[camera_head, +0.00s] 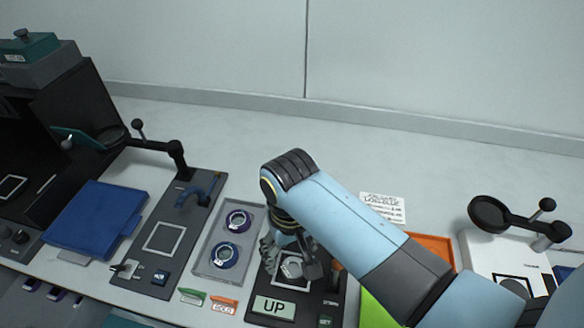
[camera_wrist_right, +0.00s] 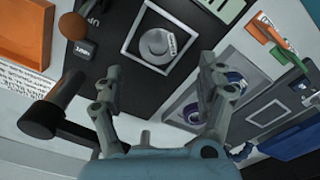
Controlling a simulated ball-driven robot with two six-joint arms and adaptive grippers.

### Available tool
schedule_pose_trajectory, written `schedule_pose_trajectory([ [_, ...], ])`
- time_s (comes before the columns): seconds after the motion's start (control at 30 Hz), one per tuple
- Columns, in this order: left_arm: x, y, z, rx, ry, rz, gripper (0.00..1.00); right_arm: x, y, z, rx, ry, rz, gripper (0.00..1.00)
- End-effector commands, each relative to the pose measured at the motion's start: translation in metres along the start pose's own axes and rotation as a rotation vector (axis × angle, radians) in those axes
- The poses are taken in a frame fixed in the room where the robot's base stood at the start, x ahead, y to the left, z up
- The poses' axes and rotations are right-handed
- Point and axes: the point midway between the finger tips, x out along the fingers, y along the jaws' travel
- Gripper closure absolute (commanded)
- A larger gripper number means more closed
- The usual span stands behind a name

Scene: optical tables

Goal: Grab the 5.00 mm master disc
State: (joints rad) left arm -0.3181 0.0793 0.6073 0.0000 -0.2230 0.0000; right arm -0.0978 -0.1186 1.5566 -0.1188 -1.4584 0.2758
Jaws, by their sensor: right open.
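A grey disc with a small pale label (camera_wrist_right: 157,45) lies inside a square outline on the black gauge plate (camera_wrist_right: 120,65). The label is too small to read. In the head view the disc (camera_head: 291,268) shows partly between my fingers. My right gripper (camera_wrist_right: 160,72) is open and empty, its fingers spread to either side of the disc as seen from the wrist. It is above the plate in the head view (camera_head: 290,258). I cannot tell the height left between fingertips and disc. My left gripper is not in view.
A grey tray (camera_head: 205,263) with two blue-ringed discs (camera_head: 238,220) is left of the plate. An orange tray (camera_head: 436,243) and green mat (camera_head: 374,313) lie right. A dark lever (camera_wrist_right: 55,105) is close to my gripper.

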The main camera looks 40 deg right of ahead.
Motion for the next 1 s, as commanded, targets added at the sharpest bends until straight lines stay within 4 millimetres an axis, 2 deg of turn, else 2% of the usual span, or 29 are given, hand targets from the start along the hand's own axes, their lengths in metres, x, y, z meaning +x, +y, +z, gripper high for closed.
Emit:
schedule_pose_trajectory([
  [0.1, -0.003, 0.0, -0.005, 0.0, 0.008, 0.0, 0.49, 0.012, 0.001, 0.002, 0.0, -0.004, 0.001, 0.26],
  [0.33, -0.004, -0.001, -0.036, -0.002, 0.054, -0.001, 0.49, 0.047, 0.002, 0.004, 0.0, -0.002, 0.001, 0.26],
  [0.63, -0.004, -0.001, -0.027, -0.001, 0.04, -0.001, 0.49, 0.052, 0.002, 0.004, 0.0, 0.0, 0.0, 0.26],
  [1.0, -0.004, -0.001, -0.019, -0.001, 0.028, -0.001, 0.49, 0.052, 0.002, 0.005, 0.0, 0.0, 0.0, 0.74],
])
